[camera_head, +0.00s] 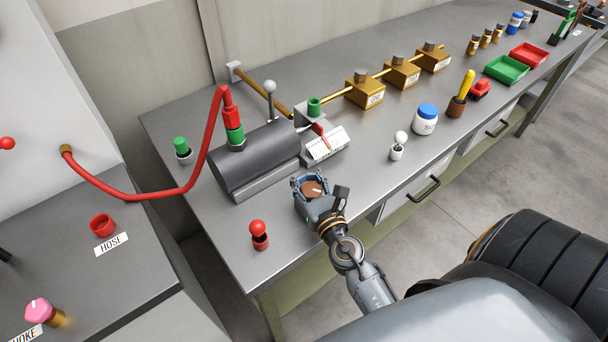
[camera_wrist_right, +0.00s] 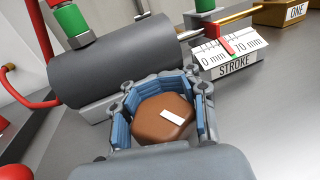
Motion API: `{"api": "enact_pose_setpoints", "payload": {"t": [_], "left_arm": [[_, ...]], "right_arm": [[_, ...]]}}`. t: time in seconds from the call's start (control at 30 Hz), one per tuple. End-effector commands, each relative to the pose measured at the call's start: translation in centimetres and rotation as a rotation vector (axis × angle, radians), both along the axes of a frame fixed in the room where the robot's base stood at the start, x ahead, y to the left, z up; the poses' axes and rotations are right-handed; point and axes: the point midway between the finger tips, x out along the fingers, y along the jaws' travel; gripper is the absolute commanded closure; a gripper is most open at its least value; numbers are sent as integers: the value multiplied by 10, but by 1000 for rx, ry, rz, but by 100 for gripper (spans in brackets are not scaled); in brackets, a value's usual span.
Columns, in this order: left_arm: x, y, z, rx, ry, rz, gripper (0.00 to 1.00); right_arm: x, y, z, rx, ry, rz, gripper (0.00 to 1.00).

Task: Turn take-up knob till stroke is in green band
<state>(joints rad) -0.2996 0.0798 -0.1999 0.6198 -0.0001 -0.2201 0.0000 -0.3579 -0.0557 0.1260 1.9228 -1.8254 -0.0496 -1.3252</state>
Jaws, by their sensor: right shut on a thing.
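The take-up knob (camera_wrist_right: 165,112) is brown and many-sided with a white mark on top. My right gripper (camera_head: 311,188) has its blue-padded fingers closed around it at the front of the grey cylinder (camera_head: 255,158). The knob top also shows between the fingers in the head view (camera_head: 313,189). My left gripper is not in view.
A red-topped peg (camera_head: 259,234) stands left of my right gripper and a white-topped one (camera_head: 398,145) to its right. A red hose (camera_head: 198,170) arches to the cylinder's top. Brass blocks (camera_head: 365,92) and a blue-lidded jar (camera_head: 425,120) stand farther along the bench.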

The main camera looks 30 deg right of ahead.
Motion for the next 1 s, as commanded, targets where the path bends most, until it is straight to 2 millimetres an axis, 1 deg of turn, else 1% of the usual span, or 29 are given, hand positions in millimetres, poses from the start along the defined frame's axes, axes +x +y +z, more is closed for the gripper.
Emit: {"api": "enact_pose_setpoints", "payload": {"t": [0.03, 0.17, 0.2, 0.3, 0.53, 0.6, 0.7, 0.77, 0.87, 1.0], "left_arm": [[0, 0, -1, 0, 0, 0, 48], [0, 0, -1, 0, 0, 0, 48], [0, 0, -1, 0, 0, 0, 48], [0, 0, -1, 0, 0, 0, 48], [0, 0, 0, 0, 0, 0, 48], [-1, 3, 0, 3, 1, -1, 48], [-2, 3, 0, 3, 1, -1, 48], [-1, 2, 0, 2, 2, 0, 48], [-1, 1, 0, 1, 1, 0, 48], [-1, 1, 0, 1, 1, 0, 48]], "right_arm": [[-2, 1, -7, 2, 13, 1, 100], [-2, 1, -7, 4, 14, 2, 100], [-2, 1, -7, 4, 14, 2, 67], [-2, 1, -6, 3, 11, 2, 47], [-1, 1, -3, 2, 6, 2, 47], [-1, 1, -3, 2, 5, 2, 47], [-6, 1, -2, 0, 5, 2, 47], [-12, 2, -3, -2, 6, 5, 47], [-29, 6, -3, -1, 8, 7, 47], [-59, 11, -4, -2, 11, 7, 47]]}}
